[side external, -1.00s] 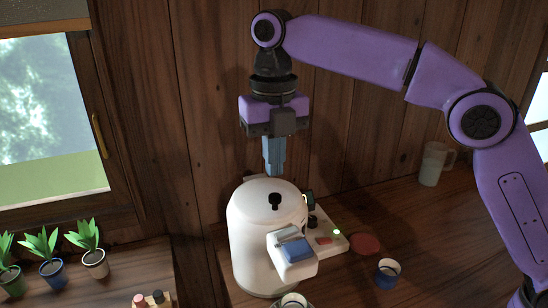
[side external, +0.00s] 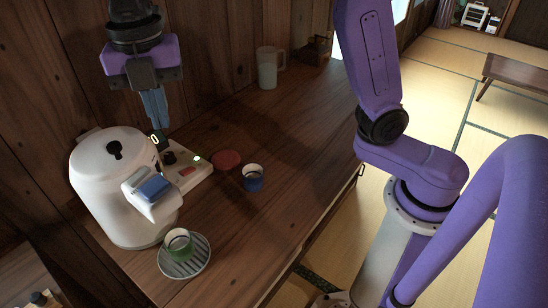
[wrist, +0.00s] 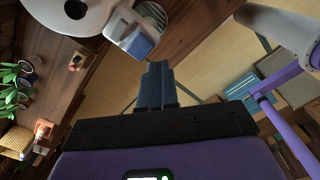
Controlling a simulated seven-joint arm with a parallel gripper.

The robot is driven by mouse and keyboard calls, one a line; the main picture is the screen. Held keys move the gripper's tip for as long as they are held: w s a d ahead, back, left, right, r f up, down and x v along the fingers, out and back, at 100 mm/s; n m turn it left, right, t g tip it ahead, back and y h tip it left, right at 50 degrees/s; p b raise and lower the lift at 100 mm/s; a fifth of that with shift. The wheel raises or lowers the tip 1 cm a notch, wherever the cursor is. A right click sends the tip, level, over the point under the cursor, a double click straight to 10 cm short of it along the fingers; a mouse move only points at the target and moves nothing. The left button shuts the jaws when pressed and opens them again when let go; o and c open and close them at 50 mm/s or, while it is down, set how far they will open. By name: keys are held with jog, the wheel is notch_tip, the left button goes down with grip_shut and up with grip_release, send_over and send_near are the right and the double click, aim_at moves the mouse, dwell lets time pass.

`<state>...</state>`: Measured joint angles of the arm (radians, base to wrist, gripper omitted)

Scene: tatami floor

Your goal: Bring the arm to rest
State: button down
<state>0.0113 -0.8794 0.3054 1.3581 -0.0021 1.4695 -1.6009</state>
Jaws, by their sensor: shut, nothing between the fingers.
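My gripper (side external: 157,122) hangs fingers-down at the upper left of the side view, with its blue fingers together and nothing between them. It is above the far side of a white electric pot (side external: 118,205) with a black lid knob, and appears apart from it. In the wrist view the shut fingertips (wrist: 157,68) point over the floor beyond the counter. The pot (wrist: 62,14) is at the top left there, with its blue lever beside it.
The counter's front right is clear. Potted plants (wrist: 15,85) show at left.

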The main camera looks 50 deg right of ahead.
jog(key=s+d+f+m, duration=0.6)
jog(key=s+d+m, duration=0.1)
jog(key=s+d, duration=0.4)
jog(key=s+d+f+m, duration=0.6)
jog(key=s+d+m, duration=0.2)
jog(key=s+d, duration=0.3)
jog(key=shift+d+m, duration=0.3)
jog(key=shift+d, duration=0.65)
